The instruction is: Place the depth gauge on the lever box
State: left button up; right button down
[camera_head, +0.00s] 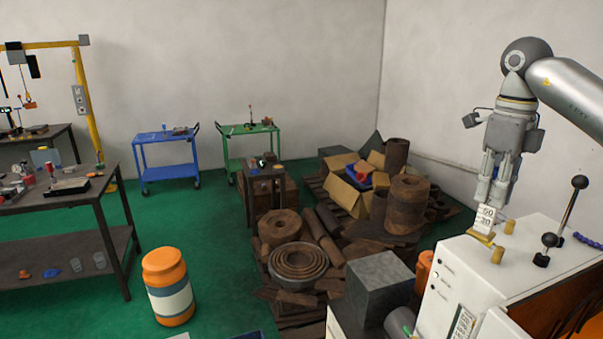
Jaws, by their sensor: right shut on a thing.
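My right gripper (490,203) points down at the right of the view and is shut on the depth gauge (486,218). The gauge is a small white plate with dark numbers and a yellow base, held upright. It is at the far left part of the top of the lever box (465,278). I cannot tell whether its base touches the box top. The lever box is a big white cabinet with black-knobbed levers (570,215) and small brass knobs (497,255) on top. My left gripper is not in view.
A grey metal block (380,287) stands left of the lever box, in front of a pile of rusty scrap (300,262). An orange canister (167,287) stands on the green floor. A dark workbench (60,195) is at left, with blue (165,140) and green (248,129) carts behind.

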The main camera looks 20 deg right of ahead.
aim_at(548, 226)
jog(key=i+l+z, duration=0.1)
jog(key=i+z, duration=0.65)
jog(key=i+j+z, duration=0.35)
jog(key=i+l+z, duration=0.25)
jog(key=i+l, duration=0.25)
